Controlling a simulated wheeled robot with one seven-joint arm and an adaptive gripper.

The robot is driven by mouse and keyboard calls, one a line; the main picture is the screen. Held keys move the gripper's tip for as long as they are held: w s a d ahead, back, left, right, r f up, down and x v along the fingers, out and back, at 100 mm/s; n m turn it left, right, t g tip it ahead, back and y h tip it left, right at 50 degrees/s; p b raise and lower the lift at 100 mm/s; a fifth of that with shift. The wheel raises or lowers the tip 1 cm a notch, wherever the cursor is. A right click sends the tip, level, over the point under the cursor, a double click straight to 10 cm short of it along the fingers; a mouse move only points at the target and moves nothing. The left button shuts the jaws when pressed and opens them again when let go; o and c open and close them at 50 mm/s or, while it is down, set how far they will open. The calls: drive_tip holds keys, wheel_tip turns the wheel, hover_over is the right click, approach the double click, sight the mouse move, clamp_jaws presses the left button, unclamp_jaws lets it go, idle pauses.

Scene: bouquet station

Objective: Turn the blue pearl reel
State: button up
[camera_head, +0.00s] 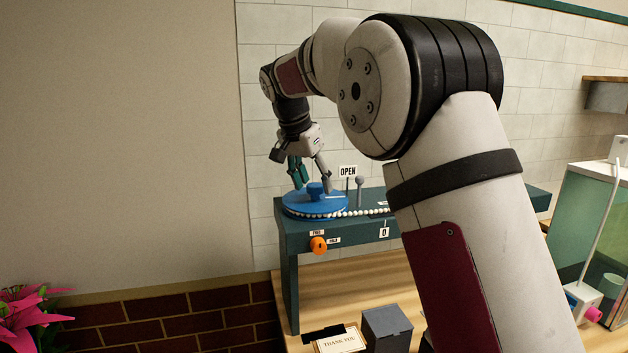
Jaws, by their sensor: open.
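The blue pearl reel (305,208) is a flat blue disc with a raised blue knob (315,189) on top. It lies on the left end of a dark green raised stand (340,231). A string of white pearls (362,212) runs from the reel to the right along the stand until my arm hides it. My gripper (312,186) points down over the reel, with its fingers apart on either side of the knob. I cannot tell whether the fingers touch the knob or the disc.
An orange knob (318,245) with FREE and HOLD labels is on the stand's front. An OPEN sign (348,171) and a grey post (360,190) stand beside the reel. A grey box (387,327) and a THANK YOU card (341,343) are below. My arm hides the stand's middle.

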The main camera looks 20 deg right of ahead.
drive_tip(key=shift+f, duration=0.25)
clamp_jaws()
drive_tip(key=shift+w, duration=0.1)
drive_tip(key=m+g+b, duration=0.1)
drive_tip(key=m+b, duration=0.1)
drive_tip(key=m, duration=0.1)
drive_tip(key=shift+w+h, duration=0.2)
drive_tip(key=shift+h, duration=0.1)
drive_tip(key=shift+m+g+b, duration=0.9)
drive_tip(key=shift+m+b, duration=0.25)
drive_tip(key=shift+m, duration=0.95)
